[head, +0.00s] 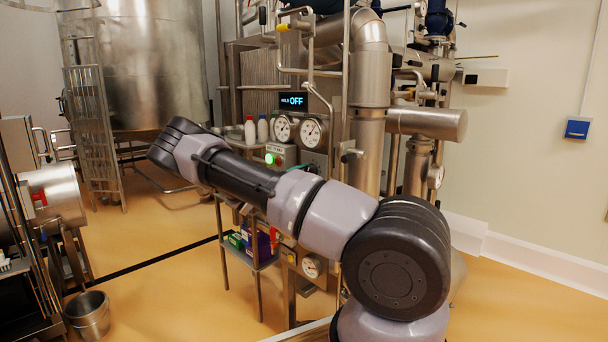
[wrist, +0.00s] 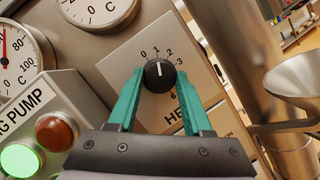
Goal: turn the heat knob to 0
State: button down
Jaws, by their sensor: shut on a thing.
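The heat knob (wrist: 159,76) is a round black knob with a white pointer line, on a pale metal plate in the wrist view. Its pointer stands nearly straight up in the picture, close to the printed 1. The 0 is just left of the 1, and the 2 is to the right. My gripper (wrist: 160,80) has green fingers on the left and right sides of the knob and is shut on it. The plate's lettering starting "HE" is partly hidden by the right finger. In the head view my arm hides the knob, and the gripper cannot be made out.
A pump box with a lit green button (wrist: 20,159) and a dark red button (wrist: 57,132) stands left of my gripper. Two gauges (wrist: 97,10) sit above. A steel pipe (wrist: 230,40) runs at the right. A display (head: 293,100) reads OFF.

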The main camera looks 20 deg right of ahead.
jog(key=n+t, duration=0.1)
jog(key=n, duration=0.2)
jog(key=n+t, duration=0.1)
jog(key=n, duration=0.2)
jog(key=shift+s+f+n+t+h, duration=0.1)
jog(key=shift+f+n+t+h, duration=0.05)
jog(key=shift+n+t+h, duration=0.2)
jog(key=shift+t, duration=0.25)
jog(key=shift+c, duration=1.6)
grip_release()
jog(key=v, duration=1)
jog(key=shift+a, duration=0.35)
jog(key=shift+s+f, duration=0.1)
